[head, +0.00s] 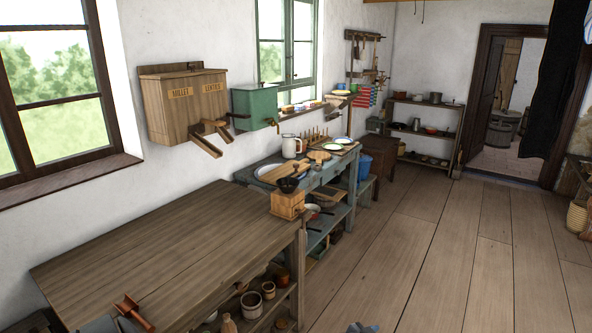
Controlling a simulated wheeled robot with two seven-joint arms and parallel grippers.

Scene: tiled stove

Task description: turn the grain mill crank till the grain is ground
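A small wooden box mill with a dark bowl-shaped top stands at the far right end of the long wooden table. The wooden box (287,206) faces me, and the dark bowl (288,185) sits on it. A grey part of my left gripper (104,324) shows at the bottom left edge, beside a reddish-brown wooden scoop-like thing (128,307). I cannot tell whether it touches that thing. A small blue-grey tip, seemingly my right gripper (362,328), shows at the bottom edge, far from the mill.
The long table (165,245) is mostly bare, with pots on its lower shelf. A wall bin (186,105) labelled MILLET and LENTILS and a green tank (255,105) hang above. A blue-grey washstand (336,178) with a pitcher stands beyond. Floor at right is free.

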